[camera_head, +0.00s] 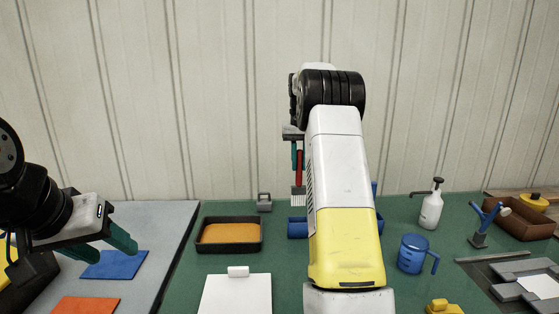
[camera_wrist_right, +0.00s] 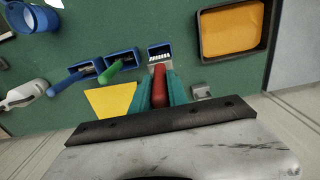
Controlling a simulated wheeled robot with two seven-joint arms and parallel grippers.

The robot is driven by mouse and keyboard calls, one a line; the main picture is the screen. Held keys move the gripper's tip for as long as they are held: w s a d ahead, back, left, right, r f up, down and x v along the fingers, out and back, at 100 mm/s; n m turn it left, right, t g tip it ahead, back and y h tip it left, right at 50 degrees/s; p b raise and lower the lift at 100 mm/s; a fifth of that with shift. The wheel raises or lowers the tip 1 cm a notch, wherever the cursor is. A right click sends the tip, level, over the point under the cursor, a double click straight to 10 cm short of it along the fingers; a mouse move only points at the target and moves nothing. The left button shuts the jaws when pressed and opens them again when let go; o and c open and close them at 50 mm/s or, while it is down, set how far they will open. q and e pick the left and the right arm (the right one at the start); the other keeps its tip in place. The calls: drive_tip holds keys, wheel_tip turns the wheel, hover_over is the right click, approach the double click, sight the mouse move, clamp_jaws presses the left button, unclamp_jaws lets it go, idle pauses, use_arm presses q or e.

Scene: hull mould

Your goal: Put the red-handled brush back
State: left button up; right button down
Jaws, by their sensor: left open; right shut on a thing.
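The red-handled brush (camera_head: 299,180) hangs upright, pale bristles down, from my right gripper (camera_head: 297,150). In the right wrist view its red handle (camera_wrist_right: 160,88) sits between the green fingers of my right gripper (camera_wrist_right: 160,92), which is shut on it. An empty-looking blue holder (camera_wrist_right: 159,50) lies just past the bristles in that view. In the head view the bristles are above a blue holder (camera_head: 297,228), with a gap between. My left gripper (camera_head: 100,247) is open and empty over the grey surface at the left.
Two more blue holders stand beside it with a green-handled tool (camera_wrist_right: 109,72) and a blue-handled tool (camera_wrist_right: 72,82). An orange-filled tray (camera_head: 229,235) is to the left. A blue jug (camera_head: 413,254) and white spray bottle (camera_head: 431,210) stand right. My right arm hides part of the bench.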

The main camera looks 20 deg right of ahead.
sight(299, 195)
drive_tip(key=shift+f, duration=0.1)
drive_tip(key=shift+s+f, duration=0.1)
drive_tip(key=shift+f, duration=5.4)
drive_tip(key=shift+f, duration=0.5)
drive_tip(key=c, duration=1.2)
unclamp_jaws()
